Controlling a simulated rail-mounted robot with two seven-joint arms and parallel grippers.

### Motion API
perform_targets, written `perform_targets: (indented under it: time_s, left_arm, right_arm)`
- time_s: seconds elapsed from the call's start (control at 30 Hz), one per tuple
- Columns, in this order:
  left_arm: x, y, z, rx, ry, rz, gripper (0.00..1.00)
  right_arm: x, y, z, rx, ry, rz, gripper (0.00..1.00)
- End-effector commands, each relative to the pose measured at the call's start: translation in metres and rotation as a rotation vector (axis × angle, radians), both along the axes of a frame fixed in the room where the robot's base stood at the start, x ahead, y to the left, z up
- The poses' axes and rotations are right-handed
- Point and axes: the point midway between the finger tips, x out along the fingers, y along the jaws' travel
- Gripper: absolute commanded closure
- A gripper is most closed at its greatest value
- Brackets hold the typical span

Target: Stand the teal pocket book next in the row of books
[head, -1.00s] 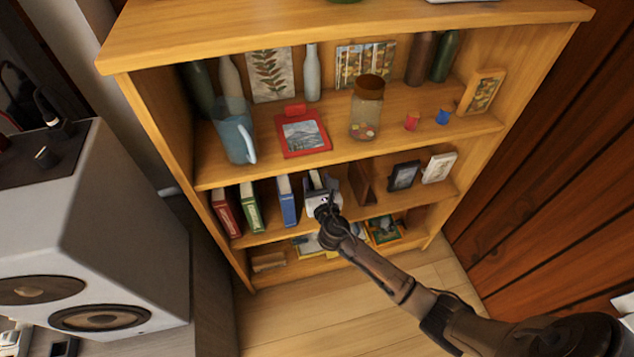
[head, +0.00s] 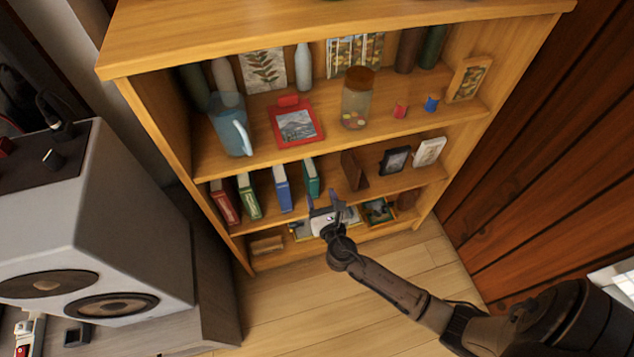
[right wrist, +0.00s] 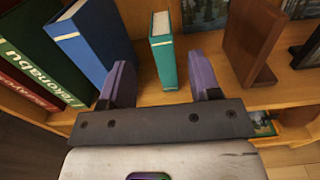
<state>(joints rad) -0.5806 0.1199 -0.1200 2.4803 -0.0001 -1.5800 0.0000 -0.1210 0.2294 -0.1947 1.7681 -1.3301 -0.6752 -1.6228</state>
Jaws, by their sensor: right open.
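The teal pocket book (head: 311,178) stands upright on the middle shelf, to the right of the blue book (head: 283,188), with a gap between them. The row also has a green book (head: 249,196) and a red book (head: 224,203) at the left. My right gripper (head: 322,198) is open and empty in front of the shelf. In the right wrist view the teal book (right wrist: 163,60) stands beyond and between the two open purple fingers (right wrist: 163,82), apart from both. The blue book (right wrist: 88,45) is left of the fingers there. My left gripper is not in view.
A brown wooden bookend (head: 354,170) stands right of the teal book, with free shelf between. Two small frames, one dark (head: 395,160) and one white (head: 429,152), stand farther right. The shelf above holds a blue pitcher (head: 231,125) and a jar (head: 357,98).

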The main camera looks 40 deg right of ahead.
Motion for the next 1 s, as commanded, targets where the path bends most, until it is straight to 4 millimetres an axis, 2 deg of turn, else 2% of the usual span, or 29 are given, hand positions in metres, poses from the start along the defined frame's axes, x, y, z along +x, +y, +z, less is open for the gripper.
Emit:
perform_targets:
  time_s: [0.1, 0.33, 0.47, 0.57, 0.73, 0.8, 0.9, 1.0]
  left_arm:
    - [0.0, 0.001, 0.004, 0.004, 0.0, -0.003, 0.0]
    - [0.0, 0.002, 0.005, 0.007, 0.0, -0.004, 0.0]
    - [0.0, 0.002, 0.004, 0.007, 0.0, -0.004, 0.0]
    - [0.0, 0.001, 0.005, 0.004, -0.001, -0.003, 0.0]
    - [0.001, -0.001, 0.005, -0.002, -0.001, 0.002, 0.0]
    - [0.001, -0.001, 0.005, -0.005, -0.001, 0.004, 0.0]
    - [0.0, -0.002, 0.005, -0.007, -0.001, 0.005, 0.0]
    - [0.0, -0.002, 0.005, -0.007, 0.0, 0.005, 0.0]
  right_arm:
    - [-0.01, 0.005, 0.001, -0.001, 0.0, 0.001, 0.43]
    - [-0.015, 0.007, 0.0, 0.007, -0.002, -0.002, 0.43]
    - [-0.028, 0.004, -0.001, 0.17, -0.033, -0.049, 0.43]
    - [-0.054, -0.001, -0.007, 0.494, -0.093, -0.156, 0.43]
    - [-0.119, 0.006, -0.025, 1.222, -0.222, -0.48, 0.43]
    - [-0.146, 0.017, -0.031, 1.49, -0.266, -0.644, 0.43]
    - [-0.183, 0.038, -0.034, 1.798, -0.308, -0.892, 0.43]
    - [-0.215, 0.059, -0.032, 2.011, -0.333, -1.133, 0.43]
